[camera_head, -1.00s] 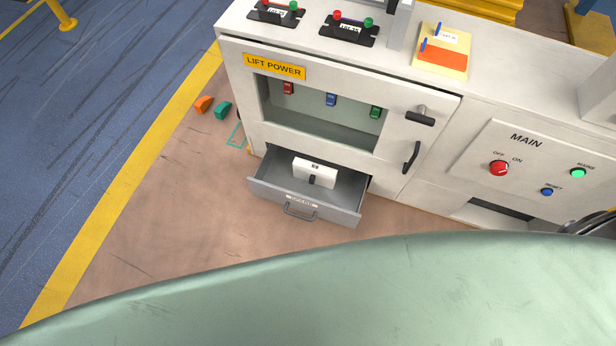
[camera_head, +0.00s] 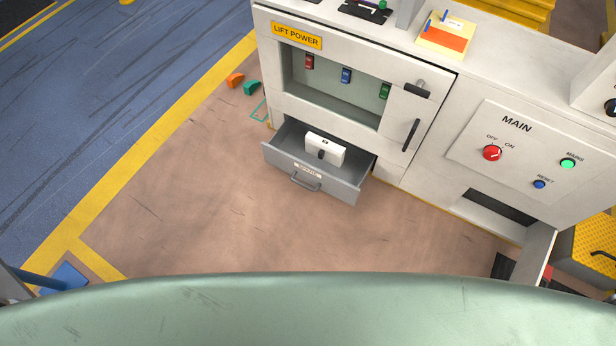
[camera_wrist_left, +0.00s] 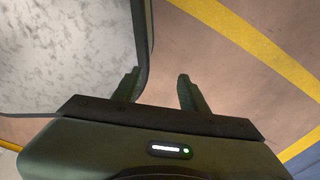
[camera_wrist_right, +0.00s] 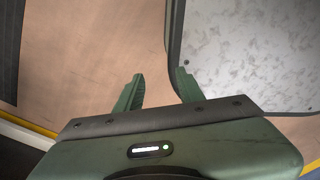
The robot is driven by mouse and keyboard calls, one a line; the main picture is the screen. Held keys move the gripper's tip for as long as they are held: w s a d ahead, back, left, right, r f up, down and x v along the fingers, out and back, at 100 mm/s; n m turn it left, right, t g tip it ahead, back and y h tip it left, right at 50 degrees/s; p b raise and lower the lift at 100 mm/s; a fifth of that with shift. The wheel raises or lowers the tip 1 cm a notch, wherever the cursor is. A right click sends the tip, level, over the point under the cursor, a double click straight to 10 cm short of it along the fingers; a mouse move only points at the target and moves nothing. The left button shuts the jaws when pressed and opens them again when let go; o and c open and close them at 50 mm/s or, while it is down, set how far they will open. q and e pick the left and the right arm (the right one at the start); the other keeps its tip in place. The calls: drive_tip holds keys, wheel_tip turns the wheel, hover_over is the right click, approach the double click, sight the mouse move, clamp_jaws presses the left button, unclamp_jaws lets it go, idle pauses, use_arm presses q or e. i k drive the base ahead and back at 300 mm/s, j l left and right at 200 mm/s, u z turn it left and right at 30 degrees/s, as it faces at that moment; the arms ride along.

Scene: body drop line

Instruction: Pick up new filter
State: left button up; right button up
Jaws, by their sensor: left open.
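A white block-shaped unit with a dark front tab, which looks like the filter (camera_head: 325,147), sits upright in an open grey drawer (camera_head: 335,185). The drawer is pulled out at the foot of the white cabinet, below the LIFT POWER window. Neither gripper shows in the head view. In the left wrist view my left gripper (camera_wrist_left: 160,90) is open and empty above the floor, beside a grey mottled surface. In the right wrist view my right gripper (camera_wrist_right: 160,90) is open and empty, with a similar grey surface beside its right finger.
The white cabinet (camera_head: 420,170) carries a MAIN panel (camera_head: 515,150) with a red knob and buttons. An orange-and-yellow folder (camera_head: 445,37) lies on top. Orange (camera_head: 235,79) and teal (camera_head: 251,88) pieces lie on the floor left of it. Brown floor before the drawer is clear.

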sight(327, 151)
drive_tip(key=i+j+z, duration=0.3)
drive_tip(key=j, duration=0.2)
drive_tip(key=i+j+z, duration=0.3)
drive_tip(key=j, duration=0.25)
drive_tip(key=i+j+z, duration=0.25)
drive_tip(key=j, duration=0.4)
drive_tip(key=i+j+z, duration=0.15)
drive_tip(key=j+z, duration=0.15)
drive_tip(key=j, duration=0.35)
drive_tip(key=i+j+z, duration=0.1)
drive_tip(key=j+z, duration=0.2)
drive_tip(key=j, duration=0.35)
drive_tip(key=j+z, duration=0.3)
drive_tip(key=j, duration=0.4)
